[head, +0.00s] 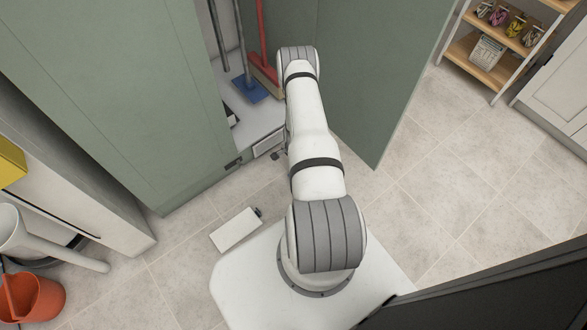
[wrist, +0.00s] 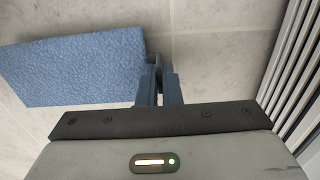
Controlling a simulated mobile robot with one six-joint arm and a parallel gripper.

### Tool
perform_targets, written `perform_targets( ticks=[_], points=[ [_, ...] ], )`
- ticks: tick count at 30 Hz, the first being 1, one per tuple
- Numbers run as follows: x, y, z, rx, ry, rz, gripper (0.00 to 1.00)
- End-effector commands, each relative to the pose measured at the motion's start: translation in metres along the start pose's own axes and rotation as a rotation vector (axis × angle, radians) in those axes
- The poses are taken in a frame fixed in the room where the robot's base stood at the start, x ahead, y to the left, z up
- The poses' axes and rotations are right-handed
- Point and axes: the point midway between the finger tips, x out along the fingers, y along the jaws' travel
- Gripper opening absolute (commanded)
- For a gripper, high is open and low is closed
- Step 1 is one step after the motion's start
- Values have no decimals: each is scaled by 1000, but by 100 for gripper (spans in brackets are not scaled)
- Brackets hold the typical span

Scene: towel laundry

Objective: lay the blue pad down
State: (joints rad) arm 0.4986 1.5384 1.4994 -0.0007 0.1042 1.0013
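A blue pad (wrist: 75,68) with a rough, sponge-like face fills the upper left of the wrist view. Its right edge meets the left side of my gripper (wrist: 159,72). The two blue-grey fingers stand close together, with a small dark grey piece between their tips. I cannot tell whether they are closed on part of the pad. In the head view my arm reaches up toward the open cabinet and hides the fingers. A flat blue piece (head: 251,89) lies at the foot of a pole inside the cabinet. I cannot tell if it is the same pad.
A red-handled broom (head: 263,70) stands in the green cabinet (head: 130,90), whose open door (head: 375,80) is right of my arm. A shelf rack (head: 480,60) stands at upper right. An orange bucket (head: 38,298) is at lower left. Tiled floor on the right is clear.

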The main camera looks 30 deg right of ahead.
Motion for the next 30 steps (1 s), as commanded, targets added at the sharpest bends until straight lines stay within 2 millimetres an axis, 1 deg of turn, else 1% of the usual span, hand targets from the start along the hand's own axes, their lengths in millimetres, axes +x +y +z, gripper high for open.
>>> perform_targets(
  ticks=[1,3,5,12,17,18,25,30],
  points=[
    [12,1,1,-1,-1,2,0],
    [22,0,1,-1,-1,1,0],
    [28,1,1,-1,-1,1,0],
    [27,0,1,-2,0,0,0],
    [32,0,1,-2,0,1,0],
    [30,0,1,-2,0,1,8],
    [30,0,1,-3,-1,1,27],
    [30,0,2,-3,-1,1,27]
  ],
)
